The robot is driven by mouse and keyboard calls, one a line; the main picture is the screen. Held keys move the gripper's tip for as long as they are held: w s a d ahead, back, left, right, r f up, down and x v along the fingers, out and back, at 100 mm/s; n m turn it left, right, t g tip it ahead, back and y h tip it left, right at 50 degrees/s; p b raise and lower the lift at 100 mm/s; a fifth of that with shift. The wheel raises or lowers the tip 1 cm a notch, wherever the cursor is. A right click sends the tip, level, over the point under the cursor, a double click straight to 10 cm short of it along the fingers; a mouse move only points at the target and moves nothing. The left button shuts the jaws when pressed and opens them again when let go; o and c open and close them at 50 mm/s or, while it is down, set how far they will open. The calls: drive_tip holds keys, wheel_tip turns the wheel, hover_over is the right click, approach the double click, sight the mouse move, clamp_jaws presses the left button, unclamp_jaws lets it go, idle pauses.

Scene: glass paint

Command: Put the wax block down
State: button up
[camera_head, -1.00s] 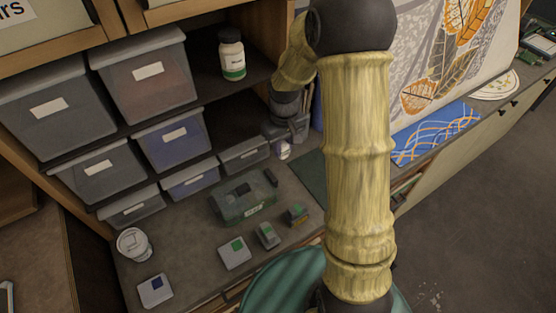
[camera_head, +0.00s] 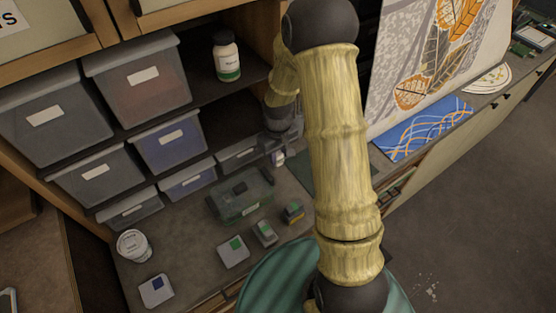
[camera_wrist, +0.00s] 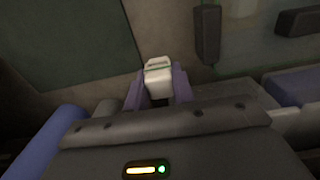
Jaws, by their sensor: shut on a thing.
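The wax block (camera_wrist: 158,80) is a small pale block with a greenish band on its face. In the wrist view it sits between the two purple fingers of my gripper (camera_wrist: 158,88), which is shut on it. In the head view my gripper (camera_head: 277,150) is at the back of the counter, partly hidden by my arm, and a small pale spot of the block (camera_head: 278,158) shows below it. I cannot tell whether the block touches the counter.
A see-through green box (camera_head: 240,205) stands left of my gripper. Several small blocks, including a green-labelled one (camera_head: 233,250), and a white tub (camera_head: 133,245) stand on the counter. Grey bins (camera_head: 92,178) fill the shelves. A dark green mat (camera_wrist: 65,40) lies beside the block.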

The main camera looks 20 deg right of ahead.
sight(278, 162)
wheel_tip(278, 162, down, 2)
drive_tip(key=shift+s+f+p, duration=0.1)
drive_tip(key=shift+f+p, duration=0.15)
drive_tip(key=shift+p, duration=0.25)
drive_tip(key=shift+f+p, duration=0.3)
drive_tip(key=shift+f, duration=0.3)
drive_tip(key=o, duration=1)
drive_tip(key=shift+f, duration=0.15)
